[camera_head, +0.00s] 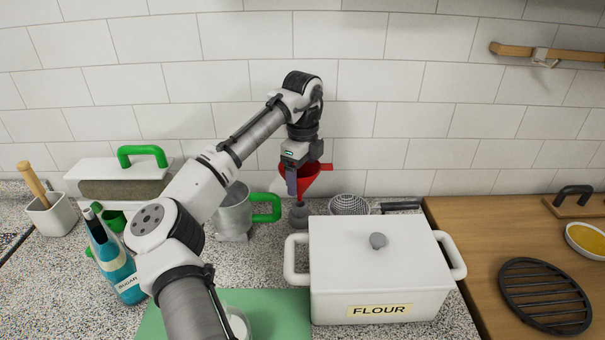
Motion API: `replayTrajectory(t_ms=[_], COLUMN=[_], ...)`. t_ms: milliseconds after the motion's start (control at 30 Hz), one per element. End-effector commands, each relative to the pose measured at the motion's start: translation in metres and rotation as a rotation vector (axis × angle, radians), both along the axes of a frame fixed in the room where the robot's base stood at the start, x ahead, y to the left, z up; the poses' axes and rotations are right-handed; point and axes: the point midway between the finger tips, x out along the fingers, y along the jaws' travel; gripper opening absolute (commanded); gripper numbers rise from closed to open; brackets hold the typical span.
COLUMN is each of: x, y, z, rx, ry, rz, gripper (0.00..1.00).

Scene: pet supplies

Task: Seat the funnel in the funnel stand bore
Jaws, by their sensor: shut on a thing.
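A red funnel (309,178) with a side tab hangs in my gripper (291,183) behind the flour box. My gripper points down and is shut on the funnel's near left side. Below the funnel is a small grey piece (299,215), probably the funnel stand, partly hidden behind the flour box. The funnel's lower end is close above or at this grey piece; I cannot tell whether it is inside the bore.
A white flour box (375,280) with a lid stands in front. A metal jug (235,212) with a green handle is left of the stand, and a strainer (348,204) is right. The tiled wall is close behind.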

Motion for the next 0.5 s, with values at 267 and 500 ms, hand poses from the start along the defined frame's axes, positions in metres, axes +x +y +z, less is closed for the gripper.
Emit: replayTrajectory(t_ms=[267,500], x=[0.0,0.0], y=[0.0,-0.0001], z=[-0.0035,-0.0095], rx=[0.0,0.0], ry=[0.0,0.0], rz=[0.0,0.0], gripper=[0.56,0.56])
